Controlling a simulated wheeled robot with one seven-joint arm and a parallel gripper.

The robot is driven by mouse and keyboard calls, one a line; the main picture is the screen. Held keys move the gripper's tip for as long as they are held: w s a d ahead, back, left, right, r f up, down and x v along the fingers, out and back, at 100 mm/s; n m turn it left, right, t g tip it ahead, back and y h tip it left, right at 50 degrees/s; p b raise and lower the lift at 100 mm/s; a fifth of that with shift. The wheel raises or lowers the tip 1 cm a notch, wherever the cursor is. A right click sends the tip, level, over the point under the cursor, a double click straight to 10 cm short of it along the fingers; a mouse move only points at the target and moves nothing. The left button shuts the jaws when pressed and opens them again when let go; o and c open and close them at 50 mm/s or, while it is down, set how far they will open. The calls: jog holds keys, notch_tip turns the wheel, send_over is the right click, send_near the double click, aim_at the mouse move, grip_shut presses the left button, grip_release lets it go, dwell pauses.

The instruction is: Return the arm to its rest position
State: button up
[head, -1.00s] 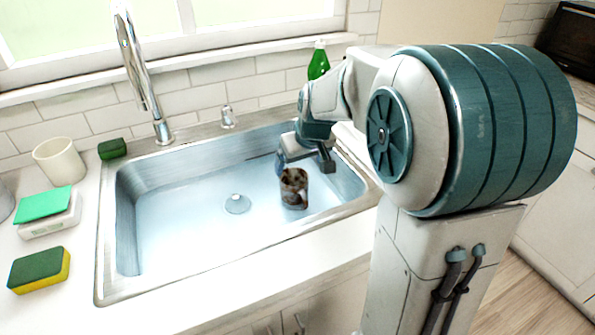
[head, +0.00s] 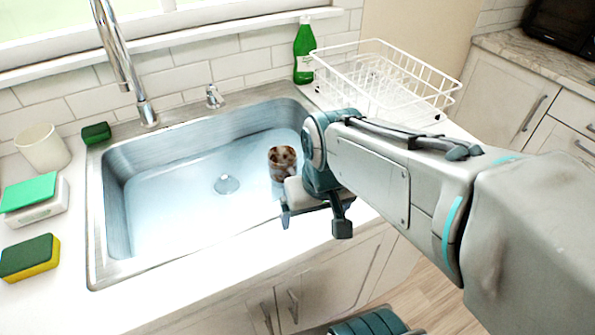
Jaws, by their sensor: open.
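My gripper (head: 312,222) is at the front right edge of the sink, in front of the counter's front edge in the picture. Its two dark fingers are spread apart, with nothing seen between them. My arm reaches in from the right and covers part of the counter. A brown-stained mug (head: 281,160) stands in the right part of the sink (head: 150,160), just behind my gripper in the picture and apart from its fingertips. The mug's lower part is partly hidden by my gripper.
A chrome faucet (head: 122,60) rises behind the sink. A green bottle (head: 303,52) and a white wire rack (head: 385,80) stand at the back right. Sponges (head: 30,258), a white cup (head: 42,148) and a small green block (head: 96,133) are on the left. Floor shows at lower right.

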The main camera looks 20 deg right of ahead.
jog(key=shift+s+f, duration=0.15)
jog(key=shift+s, duration=0.3)
notch_tip(320, 180, up, 6)
jog(key=p, duration=0.5)
jog(key=shift+w+d+f, duration=0.1)
jog(key=shift+d, duration=0.05)
dwell(0.4)
